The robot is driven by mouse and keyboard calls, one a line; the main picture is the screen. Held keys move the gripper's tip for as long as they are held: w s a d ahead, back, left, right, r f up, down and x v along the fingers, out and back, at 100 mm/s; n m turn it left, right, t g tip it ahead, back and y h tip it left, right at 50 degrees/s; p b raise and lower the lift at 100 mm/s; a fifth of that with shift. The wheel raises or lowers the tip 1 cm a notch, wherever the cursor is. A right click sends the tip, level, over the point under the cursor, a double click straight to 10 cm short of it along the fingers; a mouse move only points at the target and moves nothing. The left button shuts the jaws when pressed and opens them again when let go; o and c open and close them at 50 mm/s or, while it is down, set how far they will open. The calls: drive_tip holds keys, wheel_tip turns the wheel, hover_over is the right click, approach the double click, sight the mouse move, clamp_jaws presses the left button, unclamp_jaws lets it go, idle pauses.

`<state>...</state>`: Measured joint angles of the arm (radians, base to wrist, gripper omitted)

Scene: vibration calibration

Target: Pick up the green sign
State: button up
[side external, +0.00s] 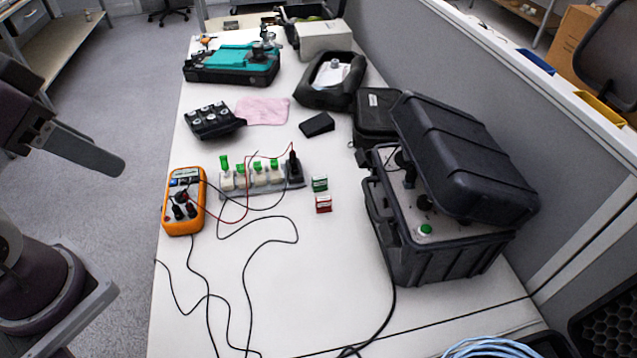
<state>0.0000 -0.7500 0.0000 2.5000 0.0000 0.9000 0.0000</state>
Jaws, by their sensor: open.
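The green sign (319,184) is a small green and white block on the white table, near the middle of the side view. A similar small red and white block (323,204) lies just in front of it. The green sign looks unobstructed. Its lettering is too small to read. My gripper is not in view; only parts of my arm show at the left edge, away from the table.
Left of the sign is a power strip (262,191) with several plugs, then an orange multimeter (184,203). Black and red wires cross the table. A large open black case (440,250) stands to the right. A black wedge (317,124) and pink cloth (263,110) lie behind.

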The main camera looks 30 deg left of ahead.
drive_tip(key=shift+c, duration=0.4)
drive_tip(key=shift+c, duration=0.9)
